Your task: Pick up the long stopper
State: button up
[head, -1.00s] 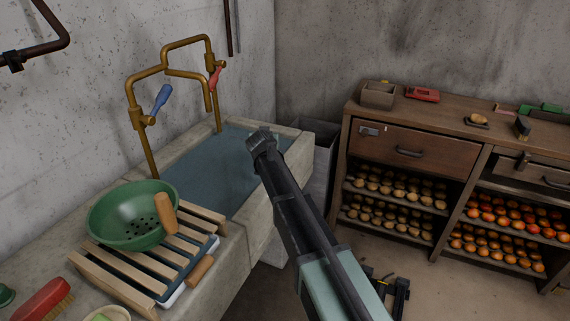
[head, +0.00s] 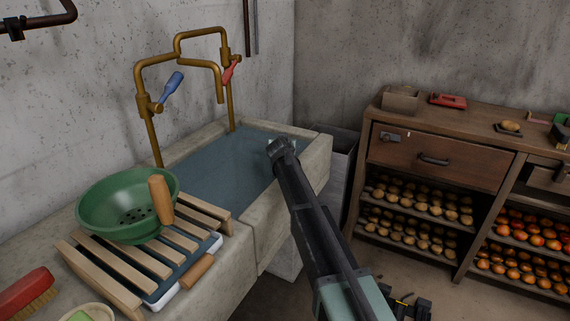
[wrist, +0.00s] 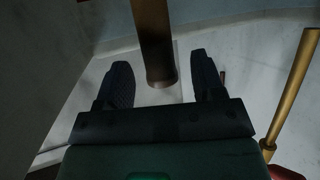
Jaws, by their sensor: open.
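In the wrist view, my gripper (wrist: 163,82) is open, with one dark finger on each side. A dark brown round rod (wrist: 155,40) comes down from the top edge and ends between the fingers in the picture. It may be the long stopper, but I cannot tell for sure. Gaps show between it and both fingers. I cannot tell its depth relative to the fingertips. In the head view, my arm reaches up across the front of the sink (head: 318,165). I cannot make out the fingers or a long stopper there.
Brass taps (head: 150,125) stand behind the sink; a brass pipe (wrist: 295,90) is at the wrist view's right. A green colander (head: 105,215) sits on a wooden rack (head: 110,275) at left. A wooden cabinet (head: 440,160) with potatoes and red-orange produce stands at right.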

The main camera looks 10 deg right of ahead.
jog(key=shift+x, duration=1.25)
grip_shut()
jog(key=shift+r, duration=0.15)
notch_tip(320, 180, up, 20)
jog(key=p, duration=1.9)
jog(key=shift+p, duration=0.4)
